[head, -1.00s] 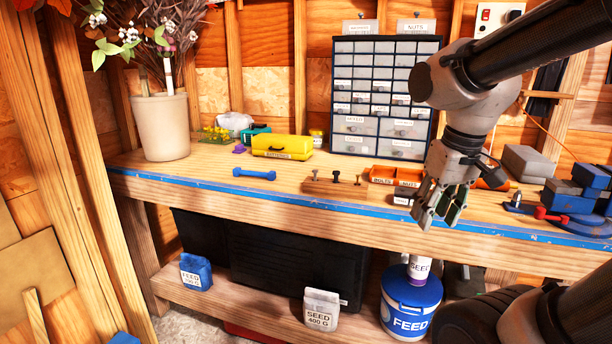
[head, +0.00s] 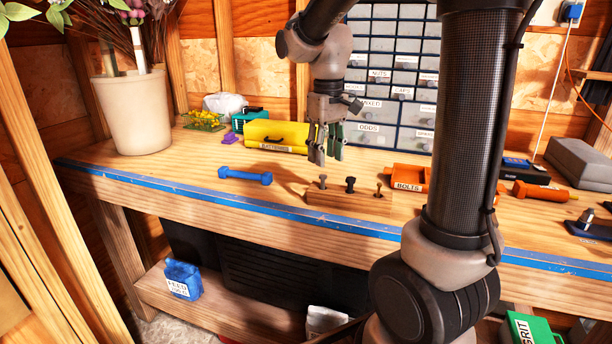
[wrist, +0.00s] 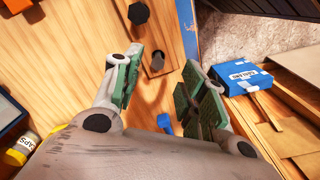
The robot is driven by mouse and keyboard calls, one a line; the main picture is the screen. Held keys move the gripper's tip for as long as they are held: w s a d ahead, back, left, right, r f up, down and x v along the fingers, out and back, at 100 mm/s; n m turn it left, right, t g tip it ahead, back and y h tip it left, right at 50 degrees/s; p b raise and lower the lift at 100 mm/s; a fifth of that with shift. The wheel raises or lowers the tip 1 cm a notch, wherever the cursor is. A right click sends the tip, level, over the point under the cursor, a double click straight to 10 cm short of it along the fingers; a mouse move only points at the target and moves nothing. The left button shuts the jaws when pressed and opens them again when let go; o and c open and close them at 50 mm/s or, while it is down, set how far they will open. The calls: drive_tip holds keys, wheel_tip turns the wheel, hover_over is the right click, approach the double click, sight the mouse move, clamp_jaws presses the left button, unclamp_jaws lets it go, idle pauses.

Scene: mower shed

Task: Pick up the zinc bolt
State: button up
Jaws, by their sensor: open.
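A wooden block (head: 350,200) on the bench holds three upright bolts. The grey bolt at its left end (head: 323,182) looks like the zinc one; a black bolt (head: 350,184) stands in the middle and another bolt (head: 378,190) at the right end. My gripper (head: 327,158) is open and empty, pointing down above the block's left end. In the wrist view the grey bolt (wrist: 157,61) shows just beyond the open fingers (wrist: 160,80), apart from them, with the black bolt (wrist: 138,13) farther up.
A blue dumbbell-shaped thing (head: 245,176) lies left of the block, and a yellow case (head: 276,136) behind. An orange bin (head: 408,178) labelled BOLTS is to the right. The drawer cabinet (head: 392,80) stands behind my gripper. The bench's blue front edge (head: 240,207) is close to the block.

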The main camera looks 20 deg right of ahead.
sight(323, 176)
drive_tip(key=shift+w+r, duration=0.2)
drive_tip(key=shift+w, duration=0.3)
drive_tip(key=shift+f+n, duration=0.1)
drive_tip(key=shift+n, duration=0.2)
drive_tip(key=shift+s+f, duration=0.15)
drive_tip(key=shift+f, duration=0.2)
wheel_tip(323, 176, down, 7)
drive_tip(key=shift+r, duration=0.1)
clamp_jaws()
